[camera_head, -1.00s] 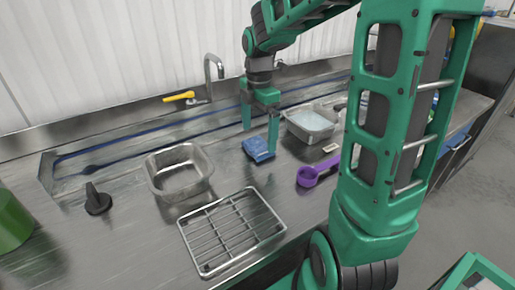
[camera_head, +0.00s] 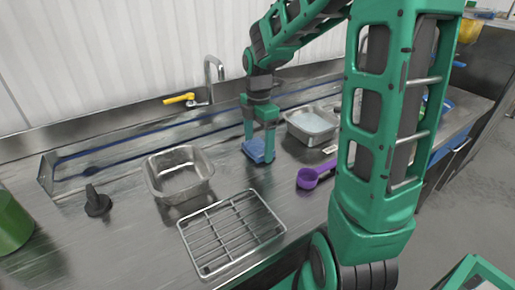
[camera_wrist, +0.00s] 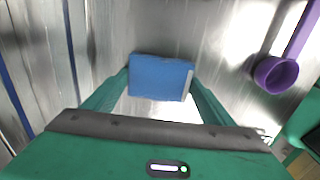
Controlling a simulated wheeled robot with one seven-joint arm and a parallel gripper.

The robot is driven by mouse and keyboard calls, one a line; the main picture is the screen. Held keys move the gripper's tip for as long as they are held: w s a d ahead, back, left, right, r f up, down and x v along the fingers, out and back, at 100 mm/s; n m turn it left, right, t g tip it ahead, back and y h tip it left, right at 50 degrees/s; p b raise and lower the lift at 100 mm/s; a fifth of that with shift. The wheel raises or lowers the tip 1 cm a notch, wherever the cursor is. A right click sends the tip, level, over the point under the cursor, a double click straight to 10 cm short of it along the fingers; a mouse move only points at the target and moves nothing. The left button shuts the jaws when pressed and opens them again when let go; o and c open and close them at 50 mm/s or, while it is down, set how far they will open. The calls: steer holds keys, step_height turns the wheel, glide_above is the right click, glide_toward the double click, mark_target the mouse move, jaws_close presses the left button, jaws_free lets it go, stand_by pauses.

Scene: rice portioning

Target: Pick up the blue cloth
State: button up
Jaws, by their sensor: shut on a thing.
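The blue cloth (camera_head: 258,151) is a small folded block on the steel counter, between the empty metal pan and the pan of pale contents. My gripper (camera_head: 259,147) is directly over it, pointing down, with its fingers at the cloth's sides. In the wrist view the cloth (camera_wrist: 161,77) sits between my two green fingertips (camera_wrist: 160,85), which press on its left and right edges. The gripper is shut on it. The cloth appears at counter height; whether it is clear of the surface I cannot tell.
A purple scoop (camera_head: 309,178) lies to the right. An empty metal pan (camera_head: 180,190) is to the left and a pan with pale contents (camera_head: 313,124) behind right. A wire rack (camera_head: 232,232) lies in front. A faucet (camera_head: 212,72) stands at the back.

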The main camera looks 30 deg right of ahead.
mark_target(256, 148)
steer(key=shift+r, duration=0.5)
steer(key=r, duration=0.2)
steer(key=a+r, duration=0.1)
steer(key=shift+s+r, duration=0.1)
steer(key=shift+r, duration=0.3)
steer(key=s+a+r, duration=0.3)
steer(key=a+r, duration=0.3)
steer(key=a, duration=0.4)
steer(key=shift+o, duration=0.5)
steer(key=shift+a+r, duration=0.1)
